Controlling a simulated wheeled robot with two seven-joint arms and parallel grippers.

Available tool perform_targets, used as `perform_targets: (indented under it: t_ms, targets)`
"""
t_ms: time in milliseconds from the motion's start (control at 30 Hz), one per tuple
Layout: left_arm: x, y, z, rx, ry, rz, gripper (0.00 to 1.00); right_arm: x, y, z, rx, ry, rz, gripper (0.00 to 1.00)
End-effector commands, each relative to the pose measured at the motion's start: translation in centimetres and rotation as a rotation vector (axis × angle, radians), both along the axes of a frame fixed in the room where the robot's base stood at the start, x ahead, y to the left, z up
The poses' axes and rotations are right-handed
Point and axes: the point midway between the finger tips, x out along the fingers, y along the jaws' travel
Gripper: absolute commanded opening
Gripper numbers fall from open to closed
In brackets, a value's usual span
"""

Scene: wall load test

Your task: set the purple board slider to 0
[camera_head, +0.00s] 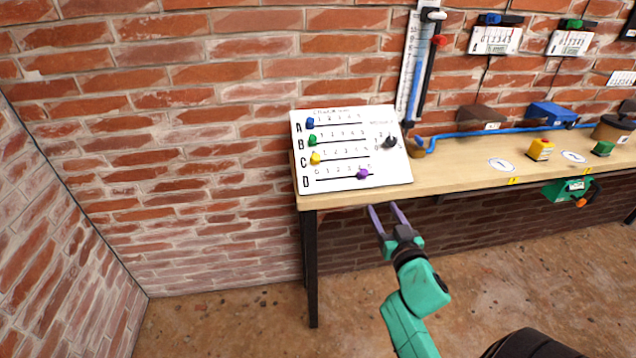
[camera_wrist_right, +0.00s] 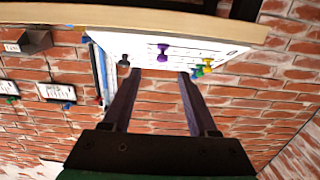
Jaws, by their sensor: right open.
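The white slider board (camera_head: 390,172) leans upright at the left end of the workbench, with rows A to D. The purple slider (camera_head: 363,174) is on the bottom row, D, toward the right end of its track, near the 4 or 5 mark. The 0 mark is at that row's left end. My right gripper (camera_head: 388,208) is open and empty, below and in front of the board, apart from the slider. In the right wrist view the purple slider (camera_wrist_right: 163,50) shows between the open fingers (camera_wrist_right: 163,74), beyond their tips. My left gripper is in neither view.
Blue (camera_head: 310,123), green (camera_head: 312,140) and yellow (camera_head: 315,158) sliders sit at the left of rows A to C. A black knob (camera_head: 390,141) is at the board's right. The bench edge (camera_head: 345,202) runs beneath the board. A tall gauge (camera_head: 415,75) stands to the right.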

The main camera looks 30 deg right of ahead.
Motion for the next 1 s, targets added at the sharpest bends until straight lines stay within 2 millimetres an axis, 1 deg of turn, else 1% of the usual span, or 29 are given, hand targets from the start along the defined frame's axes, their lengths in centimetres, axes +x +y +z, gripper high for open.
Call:
perform_targets:
  t_ms: [33,67,167,267,367,500,600,700,800,1000]
  targets:
    - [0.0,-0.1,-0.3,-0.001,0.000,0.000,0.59,-0.2,-0.1,0.9,-0.006,-0.023,-0.004,0.59]
    - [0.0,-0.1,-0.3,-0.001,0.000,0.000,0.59,-0.2,-0.2,1.4,-0.009,-0.033,-0.006,0.59]
    - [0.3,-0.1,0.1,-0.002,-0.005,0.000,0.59,0.7,-0.5,1.8,-0.012,-0.037,-0.005,0.59]
    - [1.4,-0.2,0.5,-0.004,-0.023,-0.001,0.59,2.6,-1.2,2.0,-0.012,-0.037,-0.005,0.59]
    - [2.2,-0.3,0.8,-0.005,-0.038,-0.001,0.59,5.1,-2.0,2.0,-0.011,-0.038,-0.005,0.59]
    - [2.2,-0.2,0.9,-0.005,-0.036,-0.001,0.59,8.8,-3.3,1.9,-0.011,-0.037,-0.006,0.59]
    - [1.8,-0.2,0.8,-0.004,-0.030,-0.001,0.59,11.0,-4.1,1.8,-0.010,-0.036,-0.006,0.59]
    - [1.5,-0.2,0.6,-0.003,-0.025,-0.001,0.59,12.6,-4.6,1.7,-0.009,-0.036,-0.005,0.59]
    - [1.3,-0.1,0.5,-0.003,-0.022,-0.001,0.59,13.4,-4.9,1.7,-0.009,-0.034,-0.006,0.59]
    - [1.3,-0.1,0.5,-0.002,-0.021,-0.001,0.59,13.5,-5.0,1.6,-0.008,-0.033,-0.005,0.59]
